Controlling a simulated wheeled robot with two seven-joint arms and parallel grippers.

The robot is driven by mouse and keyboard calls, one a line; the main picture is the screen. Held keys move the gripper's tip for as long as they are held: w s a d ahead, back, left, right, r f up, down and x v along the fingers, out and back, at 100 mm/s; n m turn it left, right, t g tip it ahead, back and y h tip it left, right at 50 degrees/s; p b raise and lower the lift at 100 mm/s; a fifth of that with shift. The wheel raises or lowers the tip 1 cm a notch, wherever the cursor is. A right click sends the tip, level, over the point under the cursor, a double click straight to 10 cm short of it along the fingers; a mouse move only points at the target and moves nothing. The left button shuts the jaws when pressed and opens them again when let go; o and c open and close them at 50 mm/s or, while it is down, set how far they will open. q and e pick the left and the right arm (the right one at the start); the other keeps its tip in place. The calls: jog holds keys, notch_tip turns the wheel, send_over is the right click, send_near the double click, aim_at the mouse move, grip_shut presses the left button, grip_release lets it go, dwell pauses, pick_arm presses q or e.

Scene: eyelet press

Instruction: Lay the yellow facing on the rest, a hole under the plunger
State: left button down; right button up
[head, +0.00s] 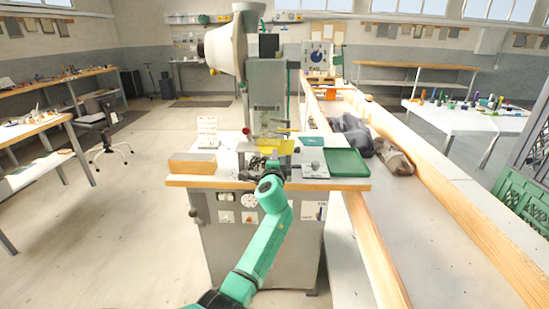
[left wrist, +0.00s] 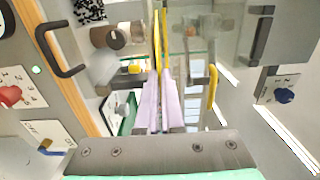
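The yellow facing (head: 277,145) is at the front of the eyelet press (head: 268,90), held by my left gripper (head: 272,168). In the left wrist view the facing (left wrist: 157,40) is a thin upright strip seen nearly edge-on, between the lilac fingers of my left gripper (left wrist: 159,75), which are close together on it. The facing is close to the press head, but I cannot tell whether it touches the rest. The rest, the plunger tip and the facing's holes cannot be made out. My right gripper is not in view.
On the press table a tan block (head: 192,163) lies at the left and a white card (head: 207,131) stands behind it. A grey device (head: 313,163) and an empty-looking green tray (head: 346,162) are at the right. A yellow handle (left wrist: 212,86) is right of the fingers.

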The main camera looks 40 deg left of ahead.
pick_arm(q)
jog(key=shift+f, duration=0.1)
dwell(0.8)
dwell(0.5)
jog(key=c, duration=1)
grip_release()
jog(key=p+v, duration=0.2)
jog(key=v, duration=0.5)
